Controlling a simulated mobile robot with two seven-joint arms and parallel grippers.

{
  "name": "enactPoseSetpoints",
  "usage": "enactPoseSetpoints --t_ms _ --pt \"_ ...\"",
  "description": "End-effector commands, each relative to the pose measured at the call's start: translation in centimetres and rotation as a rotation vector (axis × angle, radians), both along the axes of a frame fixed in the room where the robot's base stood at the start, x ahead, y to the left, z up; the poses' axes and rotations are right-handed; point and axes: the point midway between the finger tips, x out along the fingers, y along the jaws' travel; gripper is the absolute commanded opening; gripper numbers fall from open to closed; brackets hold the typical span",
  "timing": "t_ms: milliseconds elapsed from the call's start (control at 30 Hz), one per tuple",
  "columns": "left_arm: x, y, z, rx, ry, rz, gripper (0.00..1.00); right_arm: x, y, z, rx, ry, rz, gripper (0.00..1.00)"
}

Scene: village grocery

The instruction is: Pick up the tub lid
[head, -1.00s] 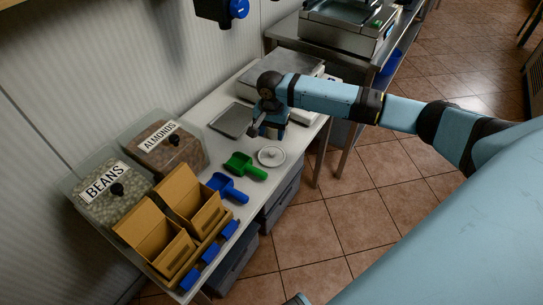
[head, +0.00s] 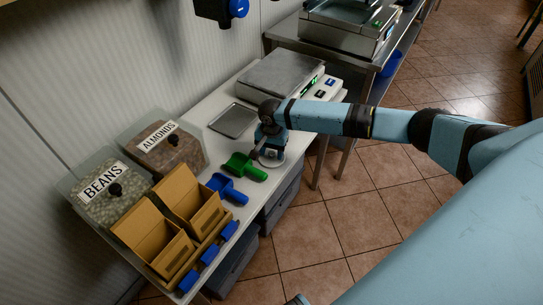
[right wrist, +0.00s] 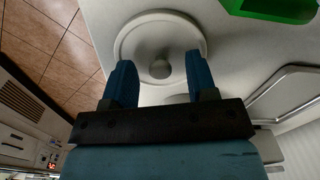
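The tub lid (head: 270,163) is a white round disc with a knob, lying flat near the front edge of the white counter. It is partly hidden by my right gripper in the head view. In the right wrist view the lid (right wrist: 160,22) shows its rim and central round knob. My right gripper (head: 270,151) is over the lid, open and empty. Its two blue fingers show in the right wrist view (right wrist: 159,62), one on each side of the knob and apart from it. My left gripper is not in view.
A green scoop (head: 245,167) lies close left of the lid, with a blue scoop (head: 227,188) beyond it. A metal tray (head: 233,120) and a scale (head: 281,72) are behind. Bins of beans (head: 108,198) and almonds (head: 168,150) and cardboard boxes (head: 153,233) fill the left.

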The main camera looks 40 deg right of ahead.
Motion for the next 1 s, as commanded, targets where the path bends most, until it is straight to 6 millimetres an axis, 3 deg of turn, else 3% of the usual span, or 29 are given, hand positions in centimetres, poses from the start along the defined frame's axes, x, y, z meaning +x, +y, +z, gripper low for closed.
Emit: enactPoseSetpoints --t_ms 33,200,233,733,867,1000 --pt "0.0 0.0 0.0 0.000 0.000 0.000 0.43 0.0 0.0 0.0 0.000 0.000 0.000 0.43" --pt "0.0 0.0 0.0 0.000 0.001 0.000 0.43 0.0 0.0 0.0 0.000 0.000 0.000 0.04" --pt "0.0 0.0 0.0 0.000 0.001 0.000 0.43 0.0 0.0 0.0 0.000 0.000 0.000 0.00" --pt "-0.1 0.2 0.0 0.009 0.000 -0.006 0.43 0.0 0.0 0.8 0.001 -0.001 0.001 0.00" --pt "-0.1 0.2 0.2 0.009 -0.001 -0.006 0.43 0.0 0.0 2.4 0.001 -0.002 0.000 0.00" --pt "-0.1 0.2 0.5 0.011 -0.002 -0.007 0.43 0.1 0.0 5.6 0.002 -0.004 0.002 0.00"
